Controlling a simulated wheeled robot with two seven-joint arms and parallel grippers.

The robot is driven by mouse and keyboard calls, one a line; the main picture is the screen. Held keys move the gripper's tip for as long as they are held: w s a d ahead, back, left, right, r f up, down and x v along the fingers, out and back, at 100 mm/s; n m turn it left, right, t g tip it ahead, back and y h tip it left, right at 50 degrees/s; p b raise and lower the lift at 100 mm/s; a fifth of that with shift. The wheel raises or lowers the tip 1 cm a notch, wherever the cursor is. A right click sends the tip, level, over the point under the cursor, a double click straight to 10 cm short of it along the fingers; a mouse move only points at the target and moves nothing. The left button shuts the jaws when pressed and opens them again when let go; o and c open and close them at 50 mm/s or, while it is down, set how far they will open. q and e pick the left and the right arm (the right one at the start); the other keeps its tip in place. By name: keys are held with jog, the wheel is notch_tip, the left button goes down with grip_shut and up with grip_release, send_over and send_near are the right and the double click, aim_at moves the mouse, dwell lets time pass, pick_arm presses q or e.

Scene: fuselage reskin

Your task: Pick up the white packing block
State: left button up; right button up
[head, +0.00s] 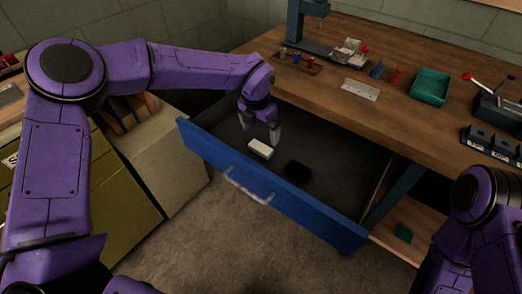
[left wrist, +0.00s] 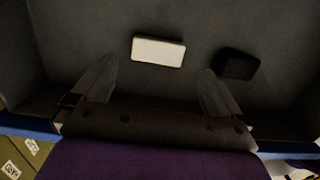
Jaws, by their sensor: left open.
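The white packing block (head: 260,149) lies flat on the floor of the open blue-fronted drawer (head: 262,185), near its front panel. It also shows in the left wrist view (left wrist: 158,51), ahead of the fingertips and between their lines. My left gripper (head: 260,137) is open and empty, pointing down into the drawer just above and behind the block in the head view. Its two fingers (left wrist: 158,75) are spread apart in the left wrist view, not touching the block. My right arm shows at the lower right of the head view, but its gripper is out of view.
A black block (head: 298,171) lies in the drawer to the right of the white one and also shows in the left wrist view (left wrist: 237,64). The wooden workbench (head: 400,118) stands above the drawer, with a green tray (head: 430,86) on it.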

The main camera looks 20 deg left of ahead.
aim_at(260, 147)
pick_arm(q)
notch_tip(260, 147, down, 7)
jog(key=shift+w+f, duration=0.15)
jog(key=c, duration=0.9)
